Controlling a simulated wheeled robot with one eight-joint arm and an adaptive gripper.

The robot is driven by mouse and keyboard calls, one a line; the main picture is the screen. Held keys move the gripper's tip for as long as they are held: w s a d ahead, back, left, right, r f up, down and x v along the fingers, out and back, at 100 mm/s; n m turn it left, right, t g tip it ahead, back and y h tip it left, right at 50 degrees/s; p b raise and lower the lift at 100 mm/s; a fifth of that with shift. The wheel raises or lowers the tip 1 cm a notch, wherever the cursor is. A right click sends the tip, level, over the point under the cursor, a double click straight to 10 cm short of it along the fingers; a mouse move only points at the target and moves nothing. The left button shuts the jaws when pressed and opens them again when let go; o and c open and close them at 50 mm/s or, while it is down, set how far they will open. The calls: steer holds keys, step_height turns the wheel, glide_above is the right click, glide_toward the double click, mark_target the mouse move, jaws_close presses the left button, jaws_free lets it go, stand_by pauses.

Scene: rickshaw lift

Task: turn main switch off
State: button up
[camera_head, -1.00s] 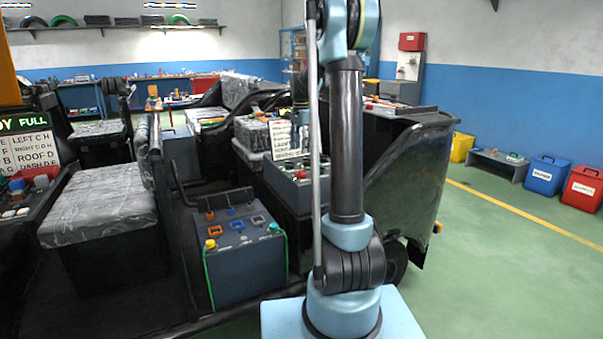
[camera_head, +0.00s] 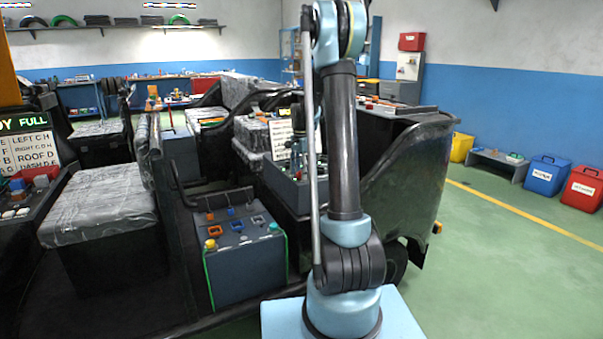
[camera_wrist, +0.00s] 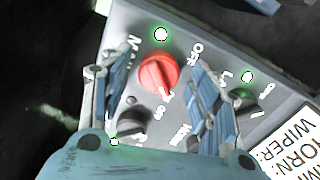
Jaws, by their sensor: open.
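In the wrist view the main switch (camera_wrist: 158,73) is a round red knob on a grey panel (camera_wrist: 205,22). A white mark on it points to the lower right, and the word OFF is printed to its upper right. My gripper (camera_wrist: 160,70) is open, with one blue-grey finger on each side of the red knob. I cannot tell whether the fingers touch it. In the head view the dark control box (camera_head: 285,190) stands behind my arm, which hides part of it, and the gripper is small and hard to make out there.
Smaller black knobs (camera_wrist: 130,122) and (camera_wrist: 245,105) sit beside the gripper fingers, with green lamps near them. A white label card (camera_wrist: 290,140) is at the lower right. A battery-like box (camera_head: 245,265) stands left of my base.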

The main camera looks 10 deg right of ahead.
steer(key=shift+d, duration=0.1)
steer(key=c, duration=1.1)
steer(key=shift+o, duration=0.2)
steer(key=shift+w, duration=0.1)
steer(key=n, duration=0.4)
steer(key=shift+n, duration=0.3)
steer(key=n, duration=0.4)
steer(key=shift+n, duration=0.3)
steer(key=n, duration=0.4)
steer(key=shift+n, duration=2.4)
